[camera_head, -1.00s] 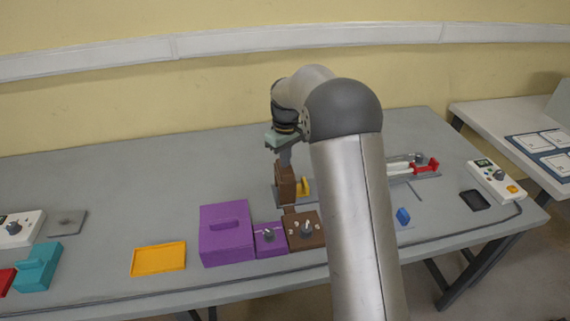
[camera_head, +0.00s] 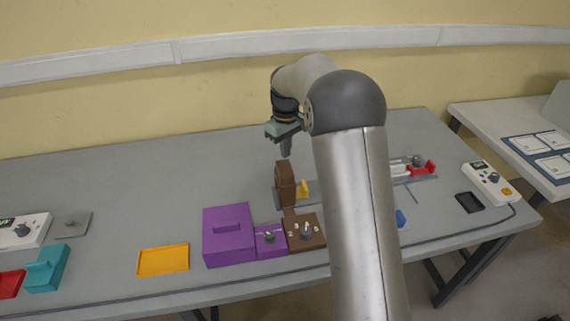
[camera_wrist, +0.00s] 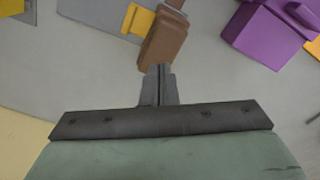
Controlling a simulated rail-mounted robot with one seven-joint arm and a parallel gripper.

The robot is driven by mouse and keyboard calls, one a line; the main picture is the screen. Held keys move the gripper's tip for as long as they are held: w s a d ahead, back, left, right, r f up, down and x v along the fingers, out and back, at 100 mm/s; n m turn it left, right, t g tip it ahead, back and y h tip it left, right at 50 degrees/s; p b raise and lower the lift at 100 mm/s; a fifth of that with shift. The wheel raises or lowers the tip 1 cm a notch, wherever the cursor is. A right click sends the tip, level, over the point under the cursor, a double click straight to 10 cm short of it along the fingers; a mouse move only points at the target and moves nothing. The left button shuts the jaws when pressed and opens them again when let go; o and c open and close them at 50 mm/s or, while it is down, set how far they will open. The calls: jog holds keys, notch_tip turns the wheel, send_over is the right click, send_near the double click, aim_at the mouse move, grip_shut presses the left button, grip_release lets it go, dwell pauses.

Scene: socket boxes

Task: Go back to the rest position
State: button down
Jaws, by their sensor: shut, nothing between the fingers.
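My gripper (camera_head: 286,148) is shut and empty. It hangs a little above and behind a brown upright block (camera_head: 285,183) on the table. In the wrist view my gripper's fingertips (camera_wrist: 158,72) are pressed together, with the brown block (camera_wrist: 163,40) just beyond them and apart from them. A yellow piece (camera_head: 303,188) stands beside the brown block, and it also shows in the wrist view (camera_wrist: 138,20). My arm hides part of the table to the right of the block.
In front are a purple box (camera_head: 228,240), a brown socket box with a knob (camera_head: 305,232) and a yellow tray (camera_head: 163,260). Teal (camera_head: 45,272) and red pieces lie at left. A red-handled part (camera_head: 423,168) and a white control box (camera_head: 487,183) are at right. The table's back left is clear.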

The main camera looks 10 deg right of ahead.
dwell(0.4)
jog(key=s+r+m, duration=0.2)
jog(key=s+r, duration=0.1)
jog(key=s, duration=0.7)
jog(key=s+r+m, duration=0.1)
jog(key=s+r, duration=0.3)
jog(key=s, duration=0.6)
jog(key=s+f+m, duration=0.1)
jog(key=s+f, duration=0.1)
jog(key=s, duration=0.6)
jog(key=s+f+m, duration=0.2)
jog(key=s, duration=0.7)
jog(key=shift+s+t, duration=0.15)
jog(key=shift+t, duration=0.25)
